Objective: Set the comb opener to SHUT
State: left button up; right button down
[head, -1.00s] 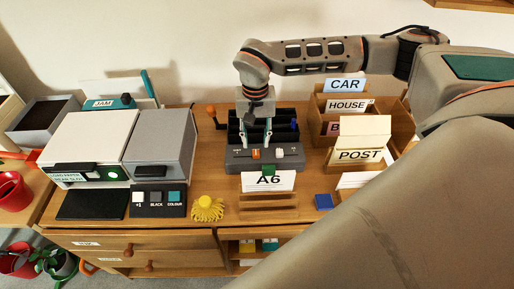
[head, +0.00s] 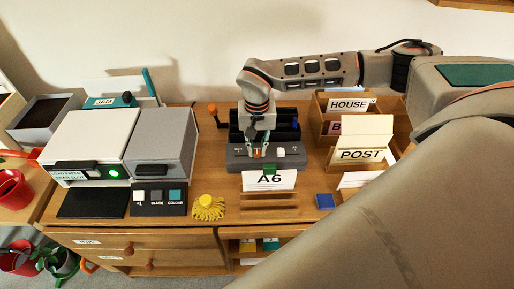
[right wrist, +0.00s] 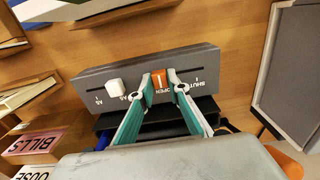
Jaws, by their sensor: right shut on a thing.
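The comb opener is a dark grey machine (head: 237,156) on the wooden cabinet, also close up in the right wrist view (right wrist: 105,78). Its orange slider (right wrist: 159,79) stands in the slot by the word OPEN, with the SHUT mark (right wrist: 197,81) farther right in that view. My right gripper (head: 257,151) is over the machine from above, its two fingers shut on the orange slider, one on each side. A white slider (right wrist: 114,86) sits apart in the same slot, by the paper-size marks. My left gripper does not show.
An A6 card (head: 268,181) stands in front of the machine. To its right are wooden sorting boxes and the POST box (head: 365,153). To its left are a grey-and-white printer (head: 160,140), a button panel (head: 158,200) and a yellow tassel-like thing (head: 207,207). An orange crank (head: 213,110) rises behind left.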

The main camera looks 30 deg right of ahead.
aim_at(236, 156)
jog(key=w+a, duration=0.2)
jog(key=a, duration=0.1)
jog(key=w+a, duration=0.1)
jog(key=a, duration=0.1)
jog(key=shift+p, duration=0.3)
jog(key=shift+w+a, duration=0.15)
jog(key=c, duration=2.1)
grip_release()
jog(key=shift+a, duration=0.1)
jog(key=shift+o, duration=0.9)
jog(key=shift+w, duration=0.1)
